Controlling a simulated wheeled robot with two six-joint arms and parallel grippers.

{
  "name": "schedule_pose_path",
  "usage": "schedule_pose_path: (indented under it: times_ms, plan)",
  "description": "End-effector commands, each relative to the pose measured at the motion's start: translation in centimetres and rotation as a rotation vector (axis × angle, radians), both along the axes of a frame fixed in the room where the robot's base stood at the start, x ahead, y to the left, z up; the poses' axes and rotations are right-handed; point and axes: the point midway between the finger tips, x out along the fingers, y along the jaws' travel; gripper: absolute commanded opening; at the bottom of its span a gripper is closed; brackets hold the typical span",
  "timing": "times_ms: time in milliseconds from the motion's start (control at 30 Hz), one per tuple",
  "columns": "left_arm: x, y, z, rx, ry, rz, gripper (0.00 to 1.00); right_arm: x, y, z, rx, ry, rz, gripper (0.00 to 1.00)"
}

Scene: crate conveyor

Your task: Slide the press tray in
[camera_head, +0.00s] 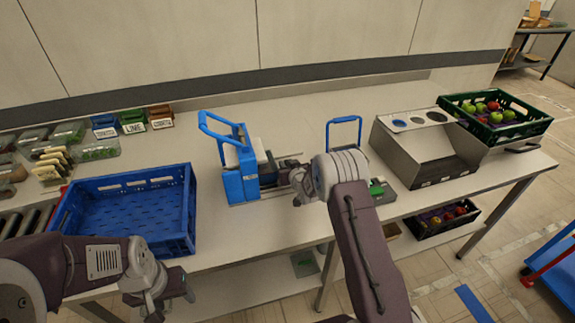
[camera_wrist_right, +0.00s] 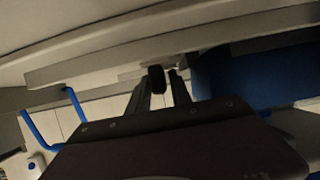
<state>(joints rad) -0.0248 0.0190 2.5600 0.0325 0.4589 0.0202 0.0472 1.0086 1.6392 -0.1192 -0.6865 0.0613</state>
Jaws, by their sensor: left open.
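The blue press (camera_head: 238,172) stands upright on the table, with a blue loop handle at its upper left. A pale tray part shows at its right side, largely hidden by my right gripper (camera_head: 283,176). In the right wrist view my right gripper's fingers (camera_wrist_right: 160,88) flank a dark knob (camera_wrist_right: 157,78) closely and look shut on it. The blue surface beside it (camera_wrist_right: 235,80) appears to be the press. My left gripper (camera_head: 167,296) is open and empty at the table's front edge, below the blue crate, apart from the press.
An empty blue crate (camera_head: 176,237) lies left of the press. Labelled boxes (camera_head: 132,124) stand behind it. A second blue handle (camera_head: 344,120) is behind my right arm. A grey box with round openings (camera_head: 410,160) and a green apple crate (camera_head: 522,125) stand at right.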

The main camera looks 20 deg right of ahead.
Motion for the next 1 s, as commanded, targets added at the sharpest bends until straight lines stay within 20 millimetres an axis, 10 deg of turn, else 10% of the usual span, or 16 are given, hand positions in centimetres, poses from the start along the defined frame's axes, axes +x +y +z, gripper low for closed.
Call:
schedule_pose_path:
  times_ms: [200, 1000]
  plan:
    - [0.00, 0.00, -0.01, 0.000, 0.000, 0.000, 0.57, -0.03, -0.01, 0.00, 0.000, 0.000, 0.000, 0.00]
    - [0.00, 0.00, -0.01, 0.000, 0.000, 0.000, 0.57, -0.04, -0.02, 0.04, 0.000, 0.000, 0.000, 0.00]
